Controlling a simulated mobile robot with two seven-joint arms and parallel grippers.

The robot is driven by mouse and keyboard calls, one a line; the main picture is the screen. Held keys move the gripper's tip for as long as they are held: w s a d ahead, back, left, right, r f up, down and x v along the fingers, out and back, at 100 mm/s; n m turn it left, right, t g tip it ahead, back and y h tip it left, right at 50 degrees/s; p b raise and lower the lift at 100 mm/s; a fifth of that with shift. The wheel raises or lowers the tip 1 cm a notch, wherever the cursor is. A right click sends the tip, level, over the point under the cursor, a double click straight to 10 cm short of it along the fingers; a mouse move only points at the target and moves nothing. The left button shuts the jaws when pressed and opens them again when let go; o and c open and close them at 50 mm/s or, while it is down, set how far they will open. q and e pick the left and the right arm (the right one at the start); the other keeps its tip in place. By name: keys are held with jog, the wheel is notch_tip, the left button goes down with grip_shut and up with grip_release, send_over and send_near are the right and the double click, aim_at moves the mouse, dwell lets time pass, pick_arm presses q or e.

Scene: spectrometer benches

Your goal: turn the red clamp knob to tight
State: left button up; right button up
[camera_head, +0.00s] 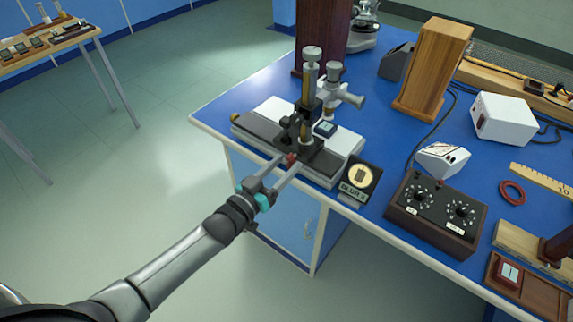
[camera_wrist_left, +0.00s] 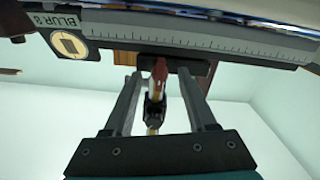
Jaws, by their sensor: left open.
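The red clamp knob (camera_head: 291,159) is on the front side of the dark carriage of a bench instrument (camera_head: 308,110) with an upright brass and grey column. My left gripper (camera_head: 289,162) reaches in from the lower left with its two fingers around the knob. In the left wrist view the red knob (camera_wrist_left: 160,69) lies between the tips of the open left gripper (camera_wrist_left: 160,76), with a visible gap on each side. The fingers partly hide the knob in the head view, and I cannot tell its turned position. My right gripper is not in view.
A graduated scale rail (camera_wrist_left: 220,45) runs behind the knob. A black sign with a pale disc (camera_head: 361,178) stands just right of the instrument. A dark box with two dials (camera_head: 436,212) sits farther right on the blue bench. Open floor lies left of the bench.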

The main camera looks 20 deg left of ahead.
pick_arm(q)
jog(key=shift+w+d, duration=0.2)
jog(key=shift+w, duration=0.4)
jog(key=shift+c, duration=0.3)
grip_shut()
